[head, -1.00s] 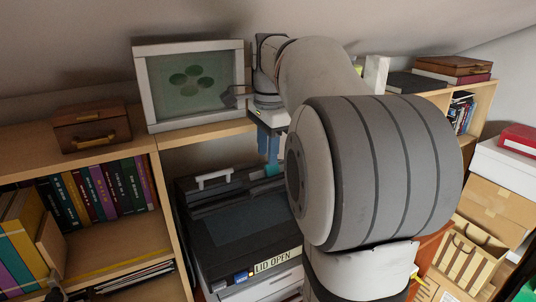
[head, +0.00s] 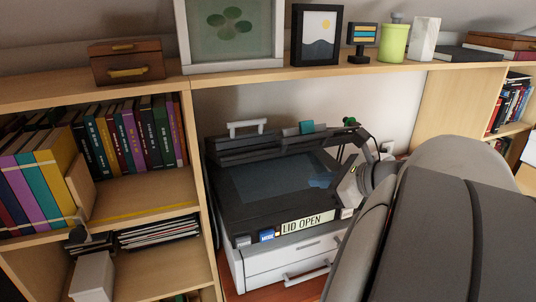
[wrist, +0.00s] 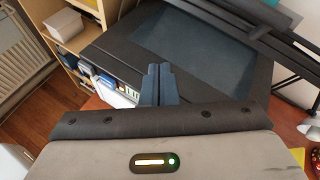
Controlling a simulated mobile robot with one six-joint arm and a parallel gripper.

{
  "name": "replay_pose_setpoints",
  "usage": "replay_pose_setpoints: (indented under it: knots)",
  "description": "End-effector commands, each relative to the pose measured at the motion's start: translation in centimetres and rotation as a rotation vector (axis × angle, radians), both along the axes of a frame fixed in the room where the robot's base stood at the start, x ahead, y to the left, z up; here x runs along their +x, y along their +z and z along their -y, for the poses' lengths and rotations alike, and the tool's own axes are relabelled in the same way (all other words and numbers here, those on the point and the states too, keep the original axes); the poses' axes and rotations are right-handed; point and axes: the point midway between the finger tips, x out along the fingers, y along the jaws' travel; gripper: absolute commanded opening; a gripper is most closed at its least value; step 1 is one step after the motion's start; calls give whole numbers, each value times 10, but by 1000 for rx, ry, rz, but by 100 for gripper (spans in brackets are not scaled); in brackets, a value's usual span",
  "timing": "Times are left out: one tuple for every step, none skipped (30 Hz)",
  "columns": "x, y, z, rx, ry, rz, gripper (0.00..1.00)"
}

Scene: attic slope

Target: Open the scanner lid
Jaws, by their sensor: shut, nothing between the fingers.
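The dark scanner (head: 245,209) stands on a white drawer unit in the head view, with a "LID OPEN" label (head: 305,223) on its front. A bluish glass-like panel (head: 265,180) faces up, uncovered. Along the back edge is a dark raised part (head: 265,148), apparently the lid seen nearly edge-on, with a white handle (head: 247,128) on top; I cannot tell its exact tilt.
A bookcase (head: 190,150) borders the scanner on the left. A dark jointed lamp-like arm (head: 362,140) stands at the right.

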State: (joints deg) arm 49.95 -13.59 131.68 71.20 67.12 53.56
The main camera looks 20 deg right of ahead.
Motion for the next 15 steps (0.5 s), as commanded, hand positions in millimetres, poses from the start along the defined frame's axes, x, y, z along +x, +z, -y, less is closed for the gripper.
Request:
replay_pose_setpoints:
  knots:
    - [-6,-13,17,71,-113,40,0]
    - [-9,-15,27,111,-175,65,0]
    - [-13,-16,39,159,-251,98,0]
    - [-16,-17,47,192,-301,120,0]
    - [-19,-18,54,219,-347,142,0]
    - [-23,-19,63,250,-400,166,0]
    - [-26,-19,68,269,-431,181,0]
    - [-29,-20,73,286,-460,195,0]
    - [-31,-20,78,302,-487,208,0]
    - [-32,-20,80,310,-501,215,0]
    - [-33,-20,82,318,-512,221,0]
    - [-33,-20,83,323,-520,225,0]
    - [-31,-20,83,326,-522,227,0]
    - [-30,-19,83,327,-522,227,0]
    - [-26,-19,83,328,-521,228,0]
